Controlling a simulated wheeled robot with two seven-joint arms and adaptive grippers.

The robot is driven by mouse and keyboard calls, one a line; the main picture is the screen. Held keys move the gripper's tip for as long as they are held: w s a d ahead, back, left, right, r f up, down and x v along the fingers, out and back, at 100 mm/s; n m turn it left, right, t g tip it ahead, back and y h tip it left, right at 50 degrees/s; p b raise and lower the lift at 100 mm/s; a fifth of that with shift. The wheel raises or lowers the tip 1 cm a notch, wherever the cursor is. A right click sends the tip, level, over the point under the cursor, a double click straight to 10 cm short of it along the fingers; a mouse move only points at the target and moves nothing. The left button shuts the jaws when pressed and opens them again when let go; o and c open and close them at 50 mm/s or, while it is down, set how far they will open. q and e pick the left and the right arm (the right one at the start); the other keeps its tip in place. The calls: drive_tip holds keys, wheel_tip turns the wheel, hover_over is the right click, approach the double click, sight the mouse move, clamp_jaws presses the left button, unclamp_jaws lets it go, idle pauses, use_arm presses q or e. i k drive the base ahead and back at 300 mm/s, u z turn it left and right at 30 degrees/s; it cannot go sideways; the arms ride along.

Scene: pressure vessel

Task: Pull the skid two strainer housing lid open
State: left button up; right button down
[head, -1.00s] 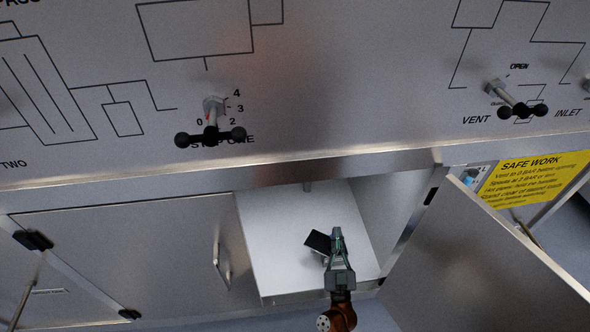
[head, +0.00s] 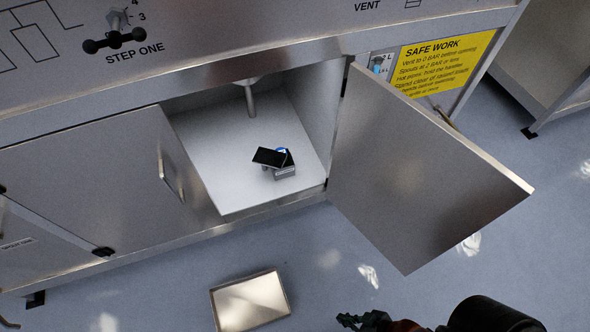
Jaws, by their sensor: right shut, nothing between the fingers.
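Inside the open cabinet (head: 215,135), a small grey housing (head: 286,173) stands on the white floor panel. A flat black plate (head: 268,157), which looks like its lid, sits tilted over its left side. A bit of blue shows beside the plate at the top of the housing. I cannot read any skid label on it. My right gripper (head: 345,320) is at the bottom edge, outside the cabinet and well clear of the housing. It is shut and empty. My left gripper is not in view.
The cabinet door (head: 420,165) stands swung open to the right, between my right arm and the yellow safety sign (head: 445,65). A shallow metal tray (head: 250,301) lies on the floor in front. A pipe (head: 250,100) hangs down inside the cabinet. The floor between is clear.

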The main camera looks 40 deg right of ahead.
sight(264, 156)
drive_tip(key=u, duration=0.85)
drive_tip(key=i, duration=0.8)
drive_tip(key=z, duration=1.65)
